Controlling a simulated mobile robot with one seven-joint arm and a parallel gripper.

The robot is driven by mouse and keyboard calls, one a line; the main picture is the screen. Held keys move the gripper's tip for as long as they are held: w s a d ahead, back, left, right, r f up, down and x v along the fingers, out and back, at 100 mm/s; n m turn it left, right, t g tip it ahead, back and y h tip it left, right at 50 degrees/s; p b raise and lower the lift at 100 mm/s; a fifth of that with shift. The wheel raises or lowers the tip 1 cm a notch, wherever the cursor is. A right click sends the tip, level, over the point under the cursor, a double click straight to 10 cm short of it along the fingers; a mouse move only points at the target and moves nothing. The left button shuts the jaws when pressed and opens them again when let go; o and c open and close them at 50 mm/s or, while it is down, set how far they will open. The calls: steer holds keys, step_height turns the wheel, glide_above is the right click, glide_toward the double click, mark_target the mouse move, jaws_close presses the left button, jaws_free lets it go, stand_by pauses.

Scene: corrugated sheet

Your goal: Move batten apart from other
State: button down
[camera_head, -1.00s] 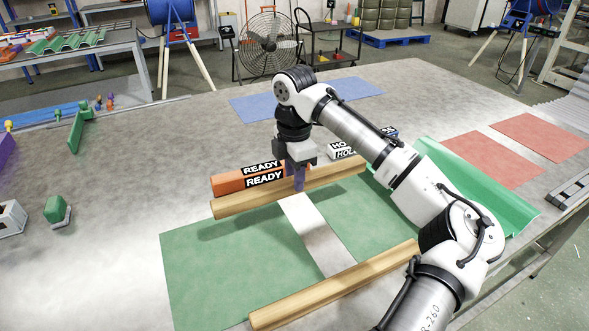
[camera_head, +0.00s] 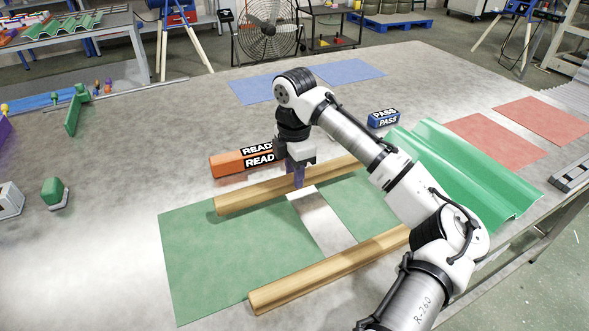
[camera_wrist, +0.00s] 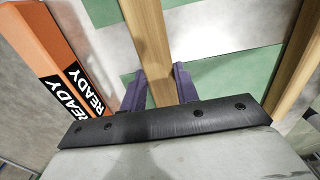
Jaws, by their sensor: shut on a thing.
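My gripper (camera_head: 298,178) is shut on the far wooden batten (camera_head: 245,197), near its middle. In the wrist view the held batten (camera_wrist: 147,40) runs between the two purple fingers. It lies over the back edge of the green mat (camera_head: 200,265); whether it touches the mat I cannot tell. The other batten (camera_head: 325,270) lies along the mat's front edge, roughly parallel and clearly apart. It also shows at the right of the wrist view (camera_wrist: 298,62).
An orange READY block (camera_head: 230,165) lies just behind the held batten. A blue PASS block (camera_head: 383,119) stands farther back. A green corrugated sheet (camera_head: 465,170) lies at the right, behind my arm. Blue mats (camera_head: 348,72) and red mats (camera_head: 545,120) lie flat.

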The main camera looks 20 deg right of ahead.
stand_by(0.4)
steer(key=c, duration=1)
jaws_free()
steer(key=shift+o, duration=0.2)
step_height(320, 180, up, 14)
steer(key=shift+p, duration=0.4)
steer(key=shift+f, duration=0.1)
